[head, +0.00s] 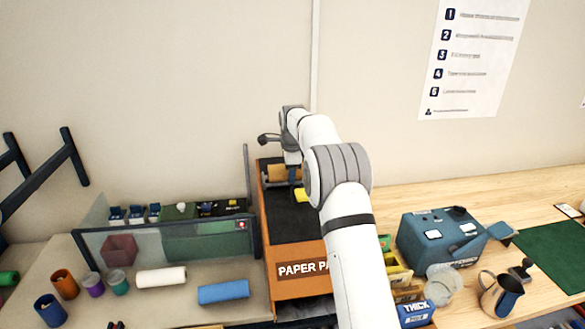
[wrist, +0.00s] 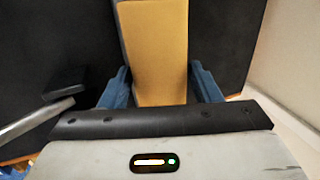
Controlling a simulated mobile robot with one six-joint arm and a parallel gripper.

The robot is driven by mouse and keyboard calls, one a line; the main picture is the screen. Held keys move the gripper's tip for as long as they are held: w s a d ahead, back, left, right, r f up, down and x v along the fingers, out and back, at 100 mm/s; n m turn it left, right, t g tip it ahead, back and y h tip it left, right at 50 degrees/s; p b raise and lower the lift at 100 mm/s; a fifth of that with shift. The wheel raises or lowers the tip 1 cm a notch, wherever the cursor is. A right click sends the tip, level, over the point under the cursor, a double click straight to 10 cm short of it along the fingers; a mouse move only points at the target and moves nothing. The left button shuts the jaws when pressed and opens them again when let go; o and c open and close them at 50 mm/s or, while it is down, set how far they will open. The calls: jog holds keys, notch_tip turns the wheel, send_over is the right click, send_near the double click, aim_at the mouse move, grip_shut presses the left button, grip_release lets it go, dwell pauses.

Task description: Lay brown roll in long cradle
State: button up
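A tan-brown piece, likely the brown roll (head: 278,172), shows at the back of the black-topped orange stand (head: 292,286). In the wrist view, a tan-orange length (wrist: 158,50) runs between the two blue fingers of my gripper (wrist: 160,75). The fingers flank its sides closely; whether both touch it I cannot tell. In the head view my gripper (head: 293,178) is low over the back of the stand, partly hidden by my arm. A grey bar-like part (head: 275,184) lies just below the tan piece. I cannot make out clearly which part is the long cradle.
Several small cups stand at far left. A teal machine (head: 437,238), metal jug (head: 501,294) and boxes stand right.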

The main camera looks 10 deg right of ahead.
jog(key=o, duration=0.3)
jog(key=shift+r, duration=0.1)
jog(key=b+v, duration=0.1)
jog(key=v, duration=1.1)
jog(key=s+r+n, duration=0.3)
jog(key=s, duration=0.4)
jog(key=s+r+n, duration=0.3)
jog(key=s, duration=0.3)
jog(key=s+f+n, duration=0.4)
jog(key=s, duration=0.7)
jog(key=s+f+n, duration=0.4)
jog(key=s, duration=0.8)
jog(key=s+f+n, duration=0.4)
jog(key=s, duration=0.8)
jog(key=shift+d+f, duration=0.2)
jog(key=shift+d, duration=0.2)
